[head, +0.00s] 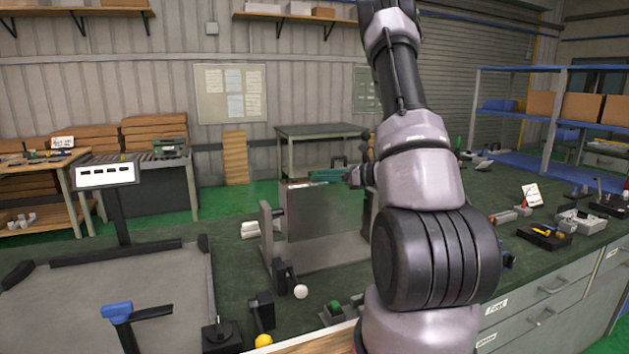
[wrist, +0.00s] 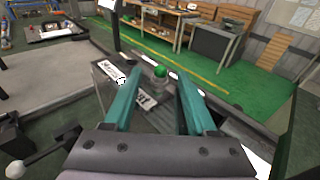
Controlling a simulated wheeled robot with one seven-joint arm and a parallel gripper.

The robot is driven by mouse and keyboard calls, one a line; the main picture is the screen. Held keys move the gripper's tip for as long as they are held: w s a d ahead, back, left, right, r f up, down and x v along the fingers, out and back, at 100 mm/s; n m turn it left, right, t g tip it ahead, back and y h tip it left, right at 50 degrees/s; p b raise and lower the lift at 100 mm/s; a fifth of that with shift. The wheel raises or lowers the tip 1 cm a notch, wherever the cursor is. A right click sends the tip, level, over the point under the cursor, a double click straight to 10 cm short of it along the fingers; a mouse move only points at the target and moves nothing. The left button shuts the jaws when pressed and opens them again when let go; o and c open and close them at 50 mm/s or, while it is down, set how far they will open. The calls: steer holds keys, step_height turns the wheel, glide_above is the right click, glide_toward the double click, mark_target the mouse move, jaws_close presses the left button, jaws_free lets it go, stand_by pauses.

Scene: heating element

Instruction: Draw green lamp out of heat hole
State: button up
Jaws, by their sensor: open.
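The green lamp (wrist: 160,71) shows in the wrist view as a small green dome on the top of a grey box-like unit (wrist: 142,105). My gripper (wrist: 159,80) is open, with its two teal fingers on either side of the lamp in the picture. The lamp appears just beyond the fingertips, and no contact is visible. In the head view my gripper (head: 327,176) is at the top edge of the upright grey unit (head: 325,222). I cannot make out the lamp there. The hole around its base is too small to see clearly.
A white ball knob (head: 301,291) and a yellow ball knob (head: 263,341) stand at the front of the green bench. A dark upright post with a white display (head: 105,175) is at the left. Small trays (head: 545,236) lie on the right bench.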

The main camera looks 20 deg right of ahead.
steer(key=shift+w+a+f, duration=0.1)
steer(key=shift+w+a, duration=0.35)
steer(key=shift+w, duration=0.05)
jaws_close()
